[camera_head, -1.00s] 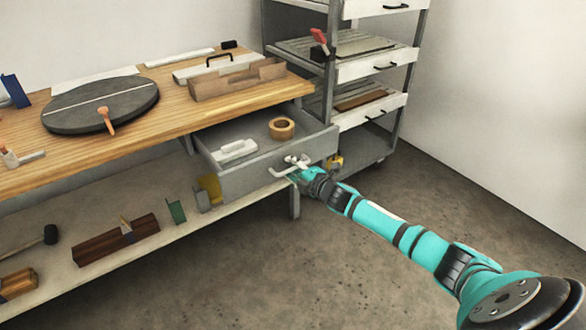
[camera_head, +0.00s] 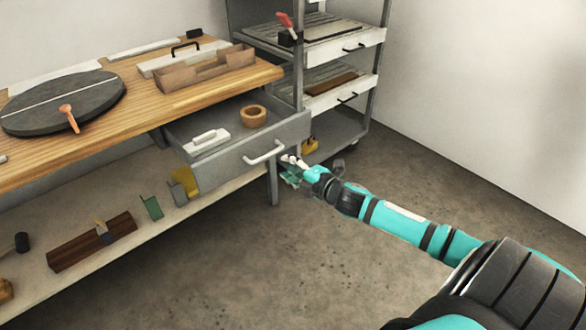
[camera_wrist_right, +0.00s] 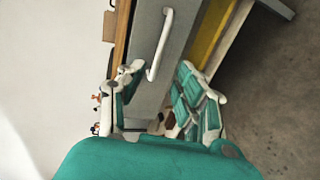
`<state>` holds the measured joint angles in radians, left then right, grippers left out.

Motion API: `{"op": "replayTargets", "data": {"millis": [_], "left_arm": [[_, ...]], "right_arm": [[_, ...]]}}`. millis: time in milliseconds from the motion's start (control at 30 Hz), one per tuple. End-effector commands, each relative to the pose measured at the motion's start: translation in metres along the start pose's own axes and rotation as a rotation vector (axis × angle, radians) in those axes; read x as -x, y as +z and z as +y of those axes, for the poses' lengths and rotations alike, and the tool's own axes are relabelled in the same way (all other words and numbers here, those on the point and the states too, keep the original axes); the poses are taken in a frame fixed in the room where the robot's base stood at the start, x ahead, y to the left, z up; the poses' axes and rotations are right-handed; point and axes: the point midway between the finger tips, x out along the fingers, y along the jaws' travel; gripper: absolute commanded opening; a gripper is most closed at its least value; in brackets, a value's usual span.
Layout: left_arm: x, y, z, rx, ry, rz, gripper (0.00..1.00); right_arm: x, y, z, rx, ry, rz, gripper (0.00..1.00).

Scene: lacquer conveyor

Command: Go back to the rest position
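My right gripper (camera_head: 291,170) is just in front of the open grey drawer (camera_head: 228,165), to the right of its white bar handle (camera_head: 264,153). In the right wrist view the handle (camera_wrist_right: 160,45) lies beyond the fingertips. The two green-and-white fingers of the right gripper (camera_wrist_right: 165,98) stand apart with nothing held between them. The drawer is pulled out from under the wooden workbench (camera_head: 150,115). It holds a roll of brown tape (camera_head: 253,116) and a white-handled float (camera_head: 206,142). My left gripper is not in view.
A grey shelf rack (camera_head: 375,65) with trays stands right of the bench. The bench carries a dark round turntable (camera_head: 65,100) and a wooden tray (camera_head: 205,72). A lower shelf (camera_head: 110,235) holds a dark wooden block (camera_head: 92,241). The floor (camera_head: 250,270) in front is clear.

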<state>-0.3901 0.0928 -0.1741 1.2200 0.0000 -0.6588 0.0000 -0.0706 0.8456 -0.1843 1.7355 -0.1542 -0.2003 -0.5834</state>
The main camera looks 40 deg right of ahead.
Motion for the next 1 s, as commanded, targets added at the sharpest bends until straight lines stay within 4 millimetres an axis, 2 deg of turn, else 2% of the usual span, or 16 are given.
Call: {"op": "replayTargets", "data": {"millis": [200, 767, 867, 967, 1000], "left_arm": [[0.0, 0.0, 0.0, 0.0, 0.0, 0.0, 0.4], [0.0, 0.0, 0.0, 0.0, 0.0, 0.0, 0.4], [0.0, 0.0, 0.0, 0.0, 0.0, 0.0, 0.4], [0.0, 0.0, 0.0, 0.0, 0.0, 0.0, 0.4], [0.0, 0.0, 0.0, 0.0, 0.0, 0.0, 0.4]], "right_arm": [[0.011, 0.0, 0.0, 0.001, 0.0, 0.0, 0.34], [0.011, 0.0, -0.003, -0.007, -0.004, -0.003, 0.34], [0.011, 0.002, -0.025, -0.066, -0.04, -0.029, 0.34], [0.016, 0.005, -0.077, -0.197, -0.122, -0.092, 0.34], [0.02, 0.004, -0.104, -0.265, -0.164, -0.125, 0.34]]}}
